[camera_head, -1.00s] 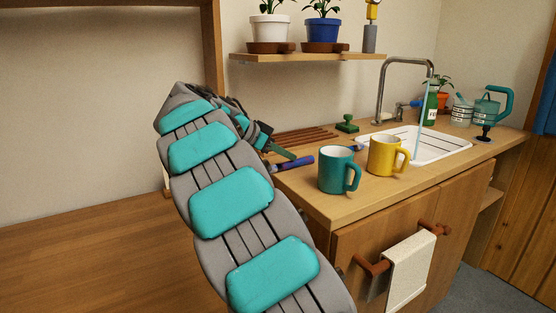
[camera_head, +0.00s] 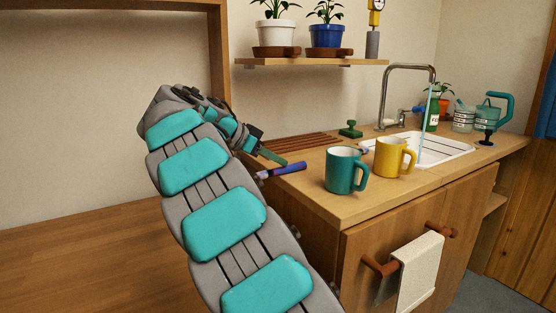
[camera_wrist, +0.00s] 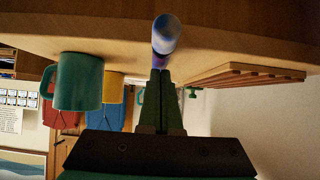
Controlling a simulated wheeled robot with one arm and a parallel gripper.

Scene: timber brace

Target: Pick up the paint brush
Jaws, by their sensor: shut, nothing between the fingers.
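The paint brush, seen as a blue and purple handle (camera_head: 282,170), lies at the left edge of the wooden counter. My gripper (camera_head: 284,162) has green fingers and is just behind and above the handle in the head view. The wrist view shows the fingers (camera_wrist: 160,75) together and empty, with their tips close to the brush. I cannot tell whether they touch it.
A teal mug (camera_head: 346,172) and a yellow mug (camera_head: 393,157) stand right of the brush. A slatted wooden rack (camera_head: 300,145) and a green stamp (camera_head: 350,130) are behind. The sink (camera_head: 440,152) has running water. A shelf (camera_head: 310,62) with plants hangs above.

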